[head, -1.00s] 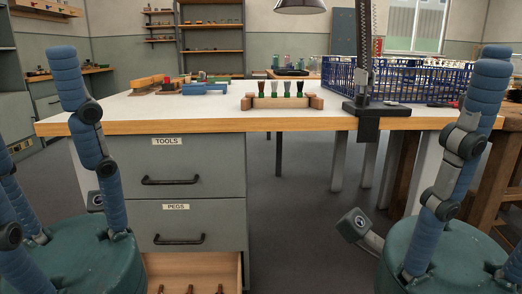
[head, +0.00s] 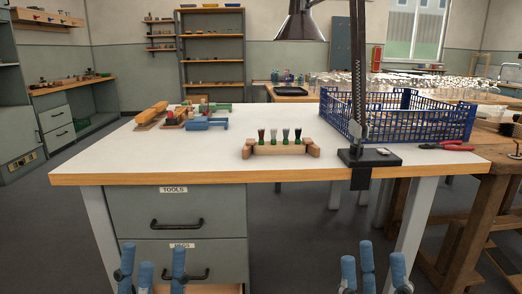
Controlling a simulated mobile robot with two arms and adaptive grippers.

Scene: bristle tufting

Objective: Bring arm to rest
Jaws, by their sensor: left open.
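My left gripper (head: 152,262) is at the bottom of the head view, in front of the drawer unit and below the table's front edge. Its blue fingers point up, stand apart and hold nothing that I can see. My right gripper (head: 372,264) is at the bottom right of centre, below the table edge near the clamped lamp base. Its blue fingers also point up, spread apart, with nothing visible between them. The palms and arms of both are out of frame.
The white table (head: 215,165) carries a wooden block with several bristle tufts (head: 281,147), a blue crate (head: 420,120), red-handled pliers (head: 446,146) and coloured tools at left. A lamp stand (head: 357,90) is clamped at the front edge. Drawers (head: 176,220) stand below; a wooden bench (head: 460,220) is at right.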

